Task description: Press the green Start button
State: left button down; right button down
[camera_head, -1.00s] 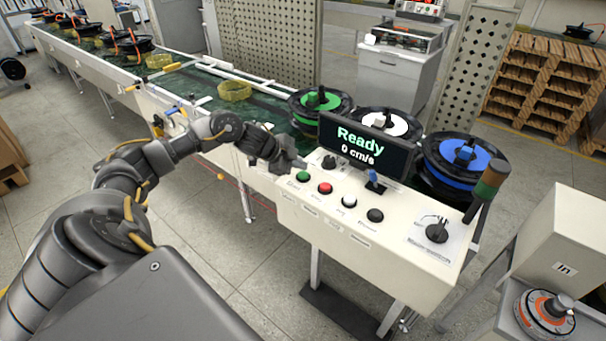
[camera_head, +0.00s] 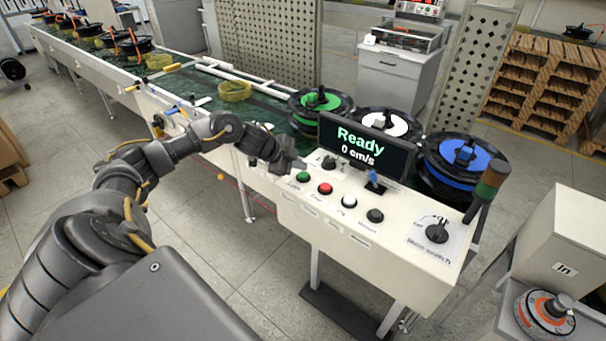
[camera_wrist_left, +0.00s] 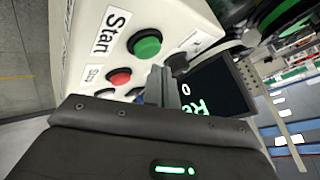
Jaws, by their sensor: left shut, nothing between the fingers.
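The green Start button (camera_head: 303,176) sits at the left end of the button row on the white control panel (camera_head: 400,258). In the left wrist view the green button (camera_wrist_left: 145,43) is unobstructed beside its "Start" label (camera_wrist_left: 110,32). My left gripper (camera_head: 297,164) is shut and empty, just behind and left of the green button at the panel's far edge. Its closed fingers (camera_wrist_left: 164,88) show in the wrist view, apart from the button in the picture; the exact gap cannot be told. My right gripper is in neither view.
A red button (camera_head: 325,188), a white button (camera_head: 349,201) and a black button (camera_head: 375,215) continue the row. A black knob (camera_head: 329,162) and the display (camera_head: 366,147), reading "Ready, 0 cm/s", stand close behind. Wheel hubs (camera_head: 464,160) lie behind the panel.

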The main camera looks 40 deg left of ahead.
pick_arm(q)
jog(key=shift+f, duration=0.2)
dwell(0.5)
jog(key=shift+f, duration=0.25)
